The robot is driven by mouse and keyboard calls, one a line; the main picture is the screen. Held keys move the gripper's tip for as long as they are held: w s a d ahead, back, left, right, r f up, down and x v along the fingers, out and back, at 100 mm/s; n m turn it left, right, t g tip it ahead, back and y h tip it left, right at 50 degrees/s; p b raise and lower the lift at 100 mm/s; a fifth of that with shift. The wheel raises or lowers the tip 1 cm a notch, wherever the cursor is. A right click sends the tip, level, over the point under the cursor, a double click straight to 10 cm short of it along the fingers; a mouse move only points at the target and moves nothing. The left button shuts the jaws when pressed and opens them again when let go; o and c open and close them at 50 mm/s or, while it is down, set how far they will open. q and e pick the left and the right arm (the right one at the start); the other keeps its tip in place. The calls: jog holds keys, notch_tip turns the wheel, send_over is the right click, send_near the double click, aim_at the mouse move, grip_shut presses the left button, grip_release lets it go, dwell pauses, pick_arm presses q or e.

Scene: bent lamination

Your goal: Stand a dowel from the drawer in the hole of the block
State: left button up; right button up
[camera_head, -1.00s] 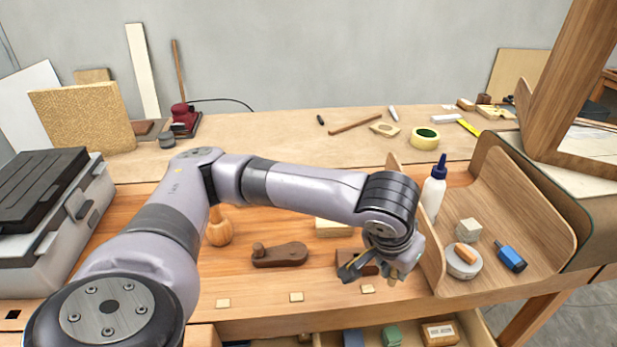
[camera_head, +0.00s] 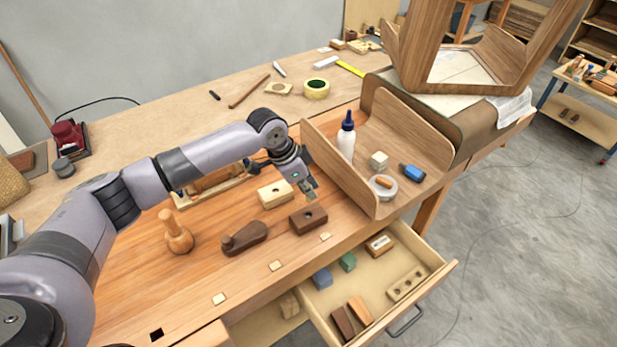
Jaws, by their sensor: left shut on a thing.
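My left gripper (camera_head: 308,188) is shut just above the dark brown block (camera_head: 308,221), pointing down. It holds a small, pale, slim piece that looks like a dowel, mostly hidden by the fingers. The dark block lies on the bench and shows a round hole in its top. I cannot tell whether the held piece touches the block. A pale block (camera_head: 272,195), also with a hole, lies behind and to the left. The drawer (camera_head: 436,277) is open at the front, and a pale strip with several holes (camera_head: 406,284) lies in it. My right gripper is out of view.
A wooden tray (camera_head: 340,180) stands close right of the gripper, holding a glue bottle (camera_head: 346,140) and a blue-handled tool (camera_head: 411,172). A dark wooden piece with a knob (camera_head: 245,239) and a wooden mallet-like piece (camera_head: 178,233) lie left. The front bench strip is mostly clear.

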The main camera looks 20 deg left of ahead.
aim_at(308, 201)
pick_arm(q)
jog(key=shift+a+f, duration=0.1)
jog(key=shift+f, duration=0.2)
jog(key=shift+f+b, duration=0.5)
jog(key=shift+b, duration=0.3)
jog(key=shift+f+b, duration=0.7)
jog(key=shift+b, duration=0.1)
jog(key=shift+f+b, duration=0.65)
jog(key=shift+b, duration=0.05)
jog(key=shift+f, duration=0.55)
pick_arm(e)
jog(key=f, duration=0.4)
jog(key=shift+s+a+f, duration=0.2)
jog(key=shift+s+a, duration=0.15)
pick_arm(q)
jog(key=shift+p, duration=0.4)
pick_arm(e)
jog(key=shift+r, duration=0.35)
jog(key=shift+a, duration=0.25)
